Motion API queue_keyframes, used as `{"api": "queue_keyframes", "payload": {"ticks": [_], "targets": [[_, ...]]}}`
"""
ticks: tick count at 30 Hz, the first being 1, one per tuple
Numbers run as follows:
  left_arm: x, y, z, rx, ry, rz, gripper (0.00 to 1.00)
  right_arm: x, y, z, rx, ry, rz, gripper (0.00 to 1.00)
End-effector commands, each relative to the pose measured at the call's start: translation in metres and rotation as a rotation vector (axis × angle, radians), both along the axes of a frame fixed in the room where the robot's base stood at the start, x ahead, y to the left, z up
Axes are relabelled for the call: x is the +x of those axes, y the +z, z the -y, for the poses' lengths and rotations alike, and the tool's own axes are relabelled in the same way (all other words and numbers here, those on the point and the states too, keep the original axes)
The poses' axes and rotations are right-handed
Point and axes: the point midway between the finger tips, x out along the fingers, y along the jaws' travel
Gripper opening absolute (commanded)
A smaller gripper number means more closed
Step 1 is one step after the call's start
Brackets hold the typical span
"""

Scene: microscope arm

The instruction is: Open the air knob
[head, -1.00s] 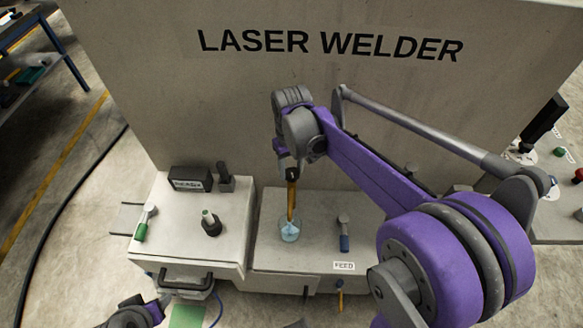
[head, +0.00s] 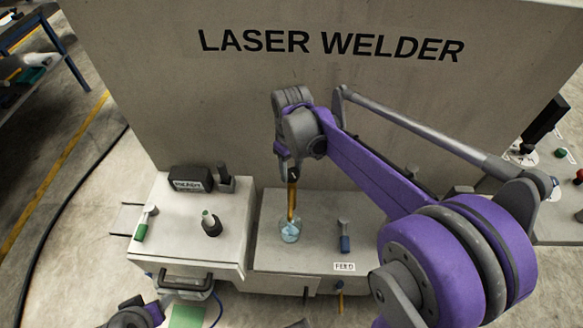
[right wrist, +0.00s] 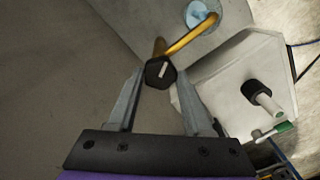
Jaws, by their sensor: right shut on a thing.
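The air knob (right wrist: 160,72) is a small black hexagonal knob with a white line across its face, at the top end of a bent brass-coloured pipe (right wrist: 190,38). In the right wrist view it sits between the two grey fingertips of my right gripper (right wrist: 159,75), which is shut on it.
The tall laser welder panel (head: 330,110) stands close behind my right gripper. A black front handle (head: 186,280) sticks out.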

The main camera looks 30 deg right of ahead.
Motion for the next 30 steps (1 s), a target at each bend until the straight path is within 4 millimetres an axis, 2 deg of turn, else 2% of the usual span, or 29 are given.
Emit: {"api": "queue_keyframes", "payload": {"ticks": [1,2,6,17,20,30], "targets": [[0.0,0.0,0.0,0.0,0.0,0.0,0.57,0.001,0.001,0.0,-0.001,0.001,0.001,0.0],[0.0,0.0,0.0,0.0,0.0,0.0,0.57,0.001,0.001,0.0,-0.001,0.001,0.001,0.56],[0.0,0.0,0.0,0.0,0.0,0.0,0.57,0.0,0.001,0.0,-0.001,0.0,0.001,0.81],[0.0,0.001,0.0,0.0,0.0,0.0,0.57,0.0,0.005,0.0,0.0,0.0,0.0,0.81],[0.001,0.002,0.0,0.0,0.0,0.001,0.57,0.0,0.017,0.0,0.0,0.0,0.0,0.81],[0.002,0.008,0.0,0.0,0.0,0.005,0.57,0.0,0.084,0.0,0.0,0.0,0.0,0.81]]}}
